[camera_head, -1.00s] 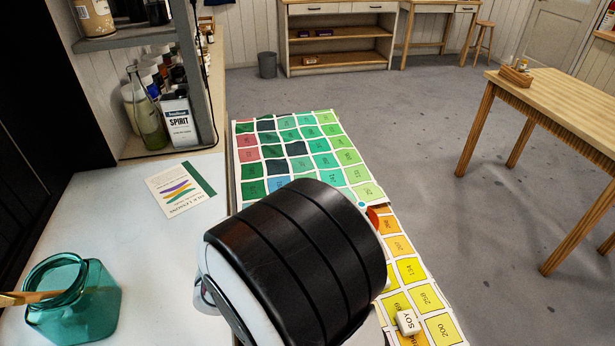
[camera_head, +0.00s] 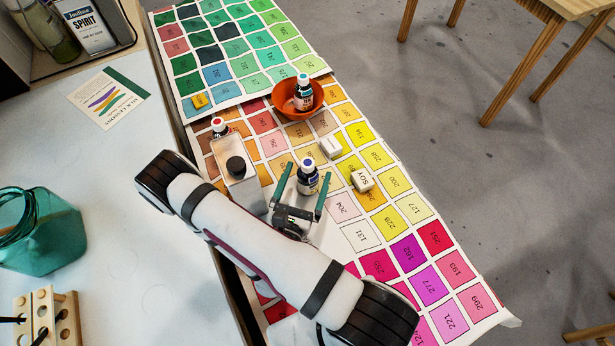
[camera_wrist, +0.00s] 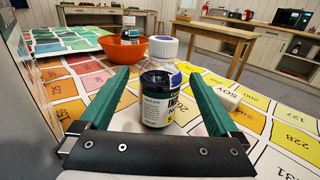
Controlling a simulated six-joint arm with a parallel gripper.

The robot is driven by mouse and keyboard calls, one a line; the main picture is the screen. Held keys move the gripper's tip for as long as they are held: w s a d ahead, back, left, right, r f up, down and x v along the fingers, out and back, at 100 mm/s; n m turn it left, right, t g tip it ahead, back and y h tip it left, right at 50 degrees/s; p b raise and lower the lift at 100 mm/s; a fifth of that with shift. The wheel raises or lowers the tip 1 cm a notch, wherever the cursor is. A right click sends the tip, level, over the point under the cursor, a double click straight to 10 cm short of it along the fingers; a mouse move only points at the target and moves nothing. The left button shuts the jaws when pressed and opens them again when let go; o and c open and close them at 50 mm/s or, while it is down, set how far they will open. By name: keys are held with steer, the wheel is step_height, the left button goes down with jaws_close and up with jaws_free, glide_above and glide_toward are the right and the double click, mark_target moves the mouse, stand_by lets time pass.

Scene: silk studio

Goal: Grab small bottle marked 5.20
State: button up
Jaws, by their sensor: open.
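A small dark bottle (camera_head: 307,180) with a white cap and blue top stands upright on the colour chart. My gripper (camera_head: 308,172) has its green fingers apart, one on each side of this bottle. In the wrist view the bottle (camera_wrist: 157,95) stands between the fingers, with visible gaps on both sides. Its label is partly turned away, and I cannot read a full 5.20. A second small bottle (camera_head: 303,93) with a teal label stands in the orange bowl (camera_head: 281,104). A third bottle (camera_head: 219,127) with a red top stands farther left, partly hidden.
A metal tin (camera_head: 238,182) with a black cap stands just left of my gripper. A white block (camera_head: 330,147) and a SOY block (camera_head: 363,180) lie to the right. The chart's near right part is clear. A teal jar (camera_head: 38,232) stands at the far left.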

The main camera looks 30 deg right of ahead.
steer(key=x, duration=0.4)
steer(key=shift+w, duration=0.1)
jaws_close()
